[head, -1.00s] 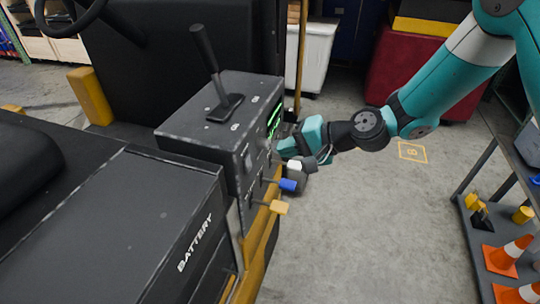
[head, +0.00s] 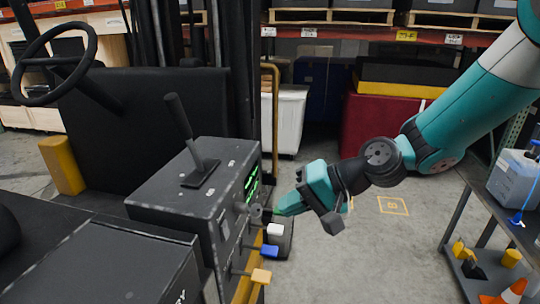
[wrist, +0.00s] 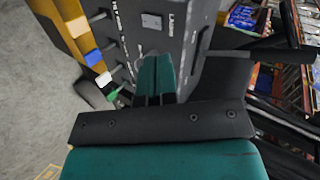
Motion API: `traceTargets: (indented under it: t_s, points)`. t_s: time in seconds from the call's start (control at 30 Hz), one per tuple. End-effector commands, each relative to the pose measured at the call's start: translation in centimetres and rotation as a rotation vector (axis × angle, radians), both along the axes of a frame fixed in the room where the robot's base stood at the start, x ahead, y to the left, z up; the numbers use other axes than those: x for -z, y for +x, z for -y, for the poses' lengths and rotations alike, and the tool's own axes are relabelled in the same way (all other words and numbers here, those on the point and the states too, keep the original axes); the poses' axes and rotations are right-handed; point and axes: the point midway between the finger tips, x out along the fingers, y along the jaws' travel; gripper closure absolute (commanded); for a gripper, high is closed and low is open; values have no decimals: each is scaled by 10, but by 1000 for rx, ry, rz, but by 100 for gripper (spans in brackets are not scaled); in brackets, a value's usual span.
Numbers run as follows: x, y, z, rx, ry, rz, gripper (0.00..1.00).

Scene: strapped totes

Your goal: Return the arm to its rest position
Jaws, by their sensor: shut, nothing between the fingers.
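My gripper (head: 280,209) is at the end of my teal arm, just right of the forklift's dark control console (head: 190,195).
Levers with white (head: 275,230), blue (head: 270,251) and yellow (head: 261,276) ends stick out below my gripper. A cart (head: 460,215) with a jug (head: 515,175) stands at right. A white bin (head: 288,120) and a red box (head: 385,133) stand behind. Open floor lies between.

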Motion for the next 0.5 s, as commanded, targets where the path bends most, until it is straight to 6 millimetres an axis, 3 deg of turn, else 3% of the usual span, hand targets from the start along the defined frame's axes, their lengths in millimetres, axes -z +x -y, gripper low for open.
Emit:
traceTargets:
  t_s: [0.1, 0.3, 0.5]
  points:
    - [-18, -50, 8, -163, -161, 100, 100]
    - [-30, -139, 46, -420, -436, 215, 100]
    - [-30, -193, 80, -562, -591, 251, 100]
